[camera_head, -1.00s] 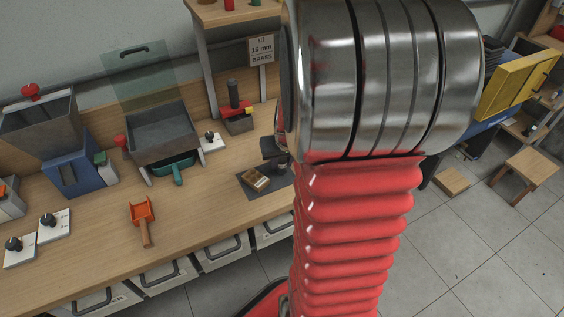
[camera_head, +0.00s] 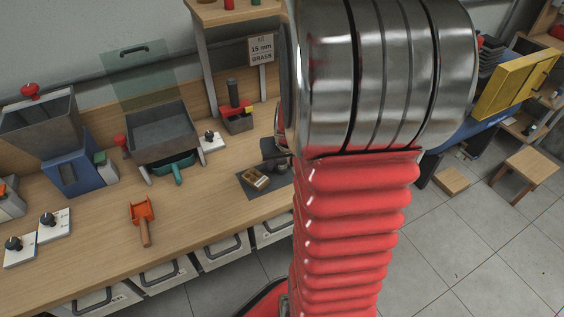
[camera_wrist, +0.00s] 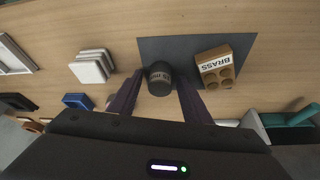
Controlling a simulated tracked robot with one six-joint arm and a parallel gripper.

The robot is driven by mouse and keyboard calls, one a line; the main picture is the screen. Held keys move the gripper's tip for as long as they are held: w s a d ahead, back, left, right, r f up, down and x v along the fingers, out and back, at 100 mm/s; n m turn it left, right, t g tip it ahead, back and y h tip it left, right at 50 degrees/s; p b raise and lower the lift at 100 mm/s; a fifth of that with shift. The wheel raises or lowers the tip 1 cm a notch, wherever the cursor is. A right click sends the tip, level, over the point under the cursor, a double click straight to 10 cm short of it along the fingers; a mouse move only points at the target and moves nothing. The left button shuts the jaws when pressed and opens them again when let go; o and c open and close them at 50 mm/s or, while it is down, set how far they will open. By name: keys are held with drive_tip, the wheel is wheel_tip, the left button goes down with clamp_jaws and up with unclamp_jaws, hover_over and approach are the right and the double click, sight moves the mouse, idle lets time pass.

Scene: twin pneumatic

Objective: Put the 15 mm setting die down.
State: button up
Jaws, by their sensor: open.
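The 15 mm setting die (camera_wrist: 159,84) is a short dark cylinder with a pale label. In the wrist view it stands on the dark grey mat (camera_wrist: 190,45), close to the mat's front left part. My gripper (camera_wrist: 158,78) is open, with one dark finger on each side of the die. Narrow gaps seem to show beside it, but I cannot tell whether either finger touches. In the head view the mat (camera_head: 262,196) lies near the bench's front edge, and my arm covers part of that area.
A brass-labelled block with round holes (camera_wrist: 217,68) lies on the mat right of the die. White plates (camera_wrist: 92,66) and a blue block (camera_wrist: 77,101) lie to the left. In the head view an orange scoop (camera_head: 143,221) lies on open bench left of the mat.

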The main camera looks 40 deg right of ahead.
drive_tip(key=v, duration=1.2)
idle(0.6)
drive_tip(key=s+a+r+n, duration=0.2)
drive_tip(key=a, duration=0.6)
drive_tip(key=s+a+r+n+t+y, duration=0.1)
drive_tip(key=s+a+r+n, duration=0.1)
drive_tip(key=a, duration=0.7)
drive_tip(key=s+a+r+n+y, duration=0.1)
drive_tip(key=s+a+r, duration=0.1)
drive_tip(key=a, duration=0.6)
drive_tip(key=shift+a+r+n+t, duration=0.2)
drive_tip(key=shift+r+n+t, duration=0.2)
drive_tip(key=shift+r, duration=0.1)
